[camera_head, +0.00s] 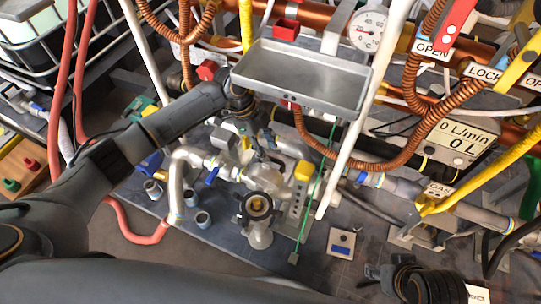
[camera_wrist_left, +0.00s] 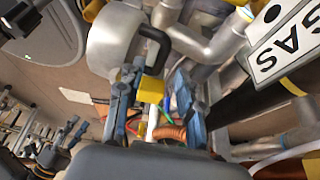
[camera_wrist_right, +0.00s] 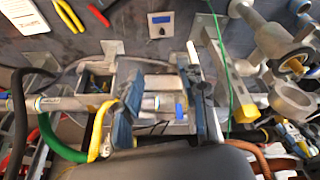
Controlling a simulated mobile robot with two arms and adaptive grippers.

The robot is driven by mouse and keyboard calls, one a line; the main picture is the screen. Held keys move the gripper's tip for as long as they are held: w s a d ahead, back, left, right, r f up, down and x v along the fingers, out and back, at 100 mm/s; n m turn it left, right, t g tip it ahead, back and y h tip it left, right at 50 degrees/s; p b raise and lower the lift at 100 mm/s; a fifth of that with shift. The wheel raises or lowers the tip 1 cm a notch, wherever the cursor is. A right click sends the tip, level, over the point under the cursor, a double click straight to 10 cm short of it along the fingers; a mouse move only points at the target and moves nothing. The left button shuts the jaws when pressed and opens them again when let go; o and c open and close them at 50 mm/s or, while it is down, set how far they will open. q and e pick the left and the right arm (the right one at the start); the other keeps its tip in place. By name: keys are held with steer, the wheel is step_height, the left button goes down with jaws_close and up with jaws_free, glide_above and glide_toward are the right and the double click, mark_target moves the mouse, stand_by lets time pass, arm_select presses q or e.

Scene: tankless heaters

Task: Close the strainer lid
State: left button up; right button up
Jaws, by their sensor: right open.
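A strainer-like grey metal fitting (camera_head: 258,206) stands in the lower middle of the head view, its dark, brass-ringed round mouth facing up. It also shows at the right of the right wrist view (camera_wrist_right: 292,66). I cannot clearly pick out its lid. In the left wrist view a grey cylinder (camera_wrist_left: 112,38) with a black handle (camera_wrist_left: 156,48) lies beyond my left gripper (camera_wrist_left: 150,100). That gripper's fingers are apart, with a yellow block (camera_wrist_left: 151,90) seen between them; contact cannot be told. My right gripper (camera_wrist_right: 163,95) is open, above pipework right of the fitting.
A grey metal tray (camera_head: 300,75) hangs above the fitting. A white pole (camera_head: 365,105) and brown corrugated hoses (camera_head: 325,150) crowd the area. A yellow block (camera_head: 303,170) stands beside the fitting.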

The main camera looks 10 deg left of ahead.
mark_target(273, 159)
arm_select(q)
steer(key=shift+x, duration=1.55)
arm_select(e)
steer(key=shift+w+a+r+t+y, duration=0.1)
steer(key=shift+w+a+r+t, duration=0.2)
steer(key=shift+w, duration=0.35)
steer(key=shift+w+a+f+t+y, duration=0.1)
steer(key=shift+w+t, duration=0.25)
steer(key=shift+w, duration=0.25)
steer(key=shift+w+a+r+t+y, duration=0.1)
steer(key=shift+w+a+r+t, duration=0.2)
steer(key=shift+w, duration=0.35)
arm_select(q)
steer(key=shift+c, duration=0.5)
arm_select(e)
steer(key=shift+d+f, duration=0.1)
arm_select(q)
jaws_close()
